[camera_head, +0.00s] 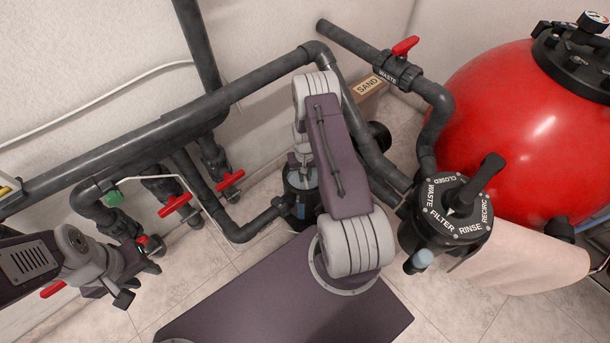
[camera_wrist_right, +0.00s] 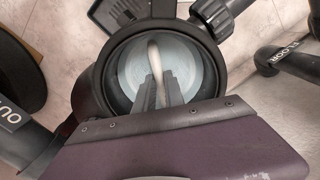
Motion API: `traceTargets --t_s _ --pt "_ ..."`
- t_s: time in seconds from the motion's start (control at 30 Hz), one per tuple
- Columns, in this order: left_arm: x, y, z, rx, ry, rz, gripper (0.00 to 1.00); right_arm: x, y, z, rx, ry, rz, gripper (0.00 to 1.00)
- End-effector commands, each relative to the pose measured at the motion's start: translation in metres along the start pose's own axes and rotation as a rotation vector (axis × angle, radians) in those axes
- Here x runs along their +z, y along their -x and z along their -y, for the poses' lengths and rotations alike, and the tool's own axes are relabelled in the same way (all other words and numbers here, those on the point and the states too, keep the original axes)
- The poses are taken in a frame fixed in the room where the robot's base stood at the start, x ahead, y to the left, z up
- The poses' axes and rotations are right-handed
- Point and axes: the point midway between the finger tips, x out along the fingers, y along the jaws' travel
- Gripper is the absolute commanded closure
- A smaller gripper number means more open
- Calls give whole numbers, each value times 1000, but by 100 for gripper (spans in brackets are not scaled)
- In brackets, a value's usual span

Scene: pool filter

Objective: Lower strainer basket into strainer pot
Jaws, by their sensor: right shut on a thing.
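The black strainer pot (camera_head: 292,212) stands on the floor behind my base, partly hidden by my right arm. In the right wrist view its dark round rim (camera_wrist_right: 106,58) surrounds the pale blue-white strainer basket (camera_wrist_right: 130,72). The basket appears within the pot's mouth; how deep it sits is hard to tell. My right gripper (camera_wrist_right: 157,88) points down into the mouth and is shut on the basket's cream handle (camera_wrist_right: 154,54). My left gripper (camera_head: 110,294) is at the lower left, away from the pot, its fingers apart and nothing visible between them.
Dark pipes with red-handled valves (camera_head: 175,205) run along the wall at left. The multiport valve (camera_head: 455,212) and the red filter tank (camera_head: 520,130) stand at right, close to my right arm. A cardboard box marked SAND (camera_head: 368,86) is behind. Tiled floor shows between.

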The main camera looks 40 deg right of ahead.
Motion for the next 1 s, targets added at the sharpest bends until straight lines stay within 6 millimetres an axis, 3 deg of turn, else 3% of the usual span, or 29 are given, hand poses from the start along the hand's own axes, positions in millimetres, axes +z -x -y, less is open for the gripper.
traceTargets --t_s 0.23,0.27,0.33,0.67,1.0 --pt "0 2 0 0 0 0 64 0 0 0 0 0 0 100" --pt "0 2 0 0 0 0 64 0 0 0 0 0 0 81" --pt "0 2 0 0 0 0 64 0 0 0 0 0 0 61" --pt "0 3 0 0 0 0 64 0 1 0 0 0 0 61" --pt "-4 37 -1 0 0 0 64 0 40 0 0 0 -1 61"
